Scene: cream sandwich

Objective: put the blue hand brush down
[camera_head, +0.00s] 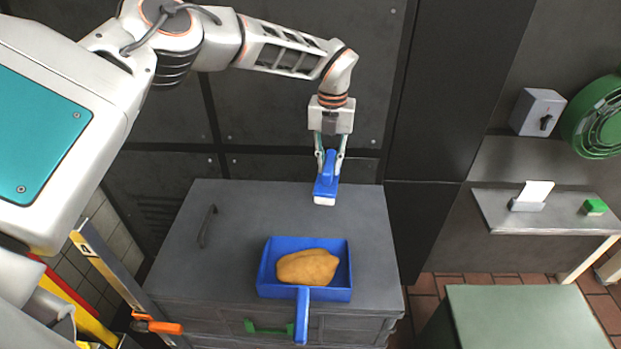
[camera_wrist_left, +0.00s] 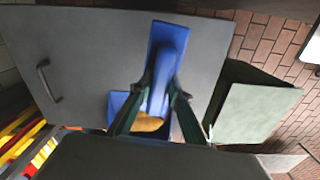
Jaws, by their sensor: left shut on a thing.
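The blue hand brush (camera_head: 325,188) with pale bristles is held upright in my left gripper (camera_head: 330,156), over the back right part of the grey cabinet top (camera_head: 220,240). The gripper is shut on it. I cannot tell whether the bristles touch the surface. In the left wrist view, the brush (camera_wrist_left: 165,60) lies between the fingers of the left gripper (camera_wrist_left: 158,90). A blue dustpan (camera_head: 340,293) with a tan bread-like piece (camera_head: 307,267) in it sits at the front of the cabinet top, its handle over the front edge. My right gripper is not in view.
A dark handle (camera_head: 207,226) stands on the left of the cabinet top. A green-topped table (camera_head: 525,318) is at the lower right. A shelf (camera_head: 545,213) with a card holder and a green block is on the right. The cabinet top between brush and dustpan is clear.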

